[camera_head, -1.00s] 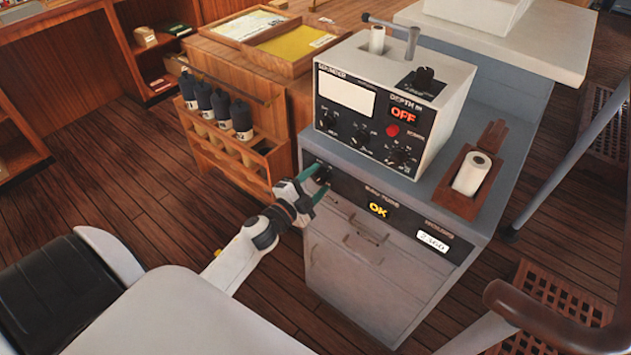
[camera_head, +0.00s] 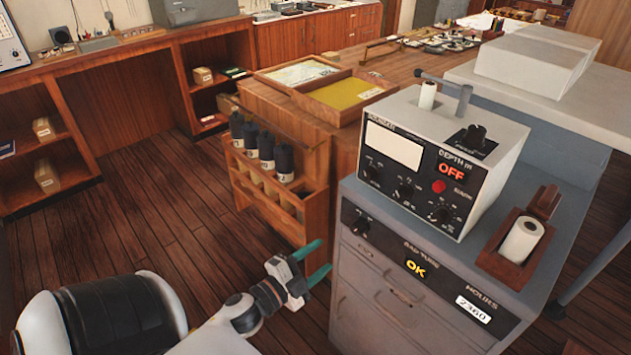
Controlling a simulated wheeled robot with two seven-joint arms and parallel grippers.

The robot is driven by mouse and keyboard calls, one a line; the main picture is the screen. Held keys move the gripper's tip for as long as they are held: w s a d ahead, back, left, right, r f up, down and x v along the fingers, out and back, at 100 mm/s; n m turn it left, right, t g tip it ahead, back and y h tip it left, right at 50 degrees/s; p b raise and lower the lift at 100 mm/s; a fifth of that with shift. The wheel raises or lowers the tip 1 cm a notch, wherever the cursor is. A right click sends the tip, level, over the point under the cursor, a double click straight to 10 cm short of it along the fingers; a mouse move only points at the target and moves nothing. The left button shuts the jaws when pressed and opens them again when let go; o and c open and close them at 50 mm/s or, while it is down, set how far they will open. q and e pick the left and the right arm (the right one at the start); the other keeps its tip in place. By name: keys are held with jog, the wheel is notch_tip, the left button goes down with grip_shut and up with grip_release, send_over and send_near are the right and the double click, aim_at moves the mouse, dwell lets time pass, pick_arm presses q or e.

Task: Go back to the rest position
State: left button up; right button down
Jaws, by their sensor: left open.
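My left gripper (camera_head: 314,262) is open and empty, with its two green fingers apart, low in front of the left edge of the grey cabinet. It looks clear of the knob (camera_head: 360,227) on the cabinet's dark panel, which reads OK and 2360. The grey cabinet (camera_head: 375,300) carries the depth instrument (camera_head: 437,165), whose display reads OFF. My right gripper is out of the picture.
A wooden rack (camera_head: 270,195) with several dark bottles stands just behind the gripper. A wooden paper-roll holder (camera_head: 515,250) sits on the cabinet's right side. The wooden floor (camera_head: 150,215) on the left is clear.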

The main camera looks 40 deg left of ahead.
pick_arm(q)
jog(key=shift+s, duration=0.2)
dwell(0.4)
jog(key=s+d+f+n+g+y, duration=0.1)
jog(key=s+f+n+g, duration=0.15)
jog(key=f, duration=0.75)
jog(key=s+d+f+n+g, duration=0.1)
jog(key=s+f+n+g, duration=0.15)
jog(key=f, duration=0.75)
jog(key=s+d+f+n+g+y, duration=0.1)
jog(key=s+f+n+g, duration=0.2)
jog(key=f, duration=0.7)
jog(key=s+d+f+n+g, duration=0.1)
jog(key=s+d+f+g, duration=0.2)
jog(key=s+f, duration=0.5)
jog(key=s+d+f+n+g, duration=0.1)
jog(key=s+d+f+g, duration=0.2)
jog(key=s, duration=1.3)
notch_tip(320, 180, down, 6)
jog(key=g, duration=0.3)
jog(key=shift+d+r+n, duration=0.2)
jog(key=shift+d+n, duration=0.15)
jog(key=shift+n, duration=0.05)
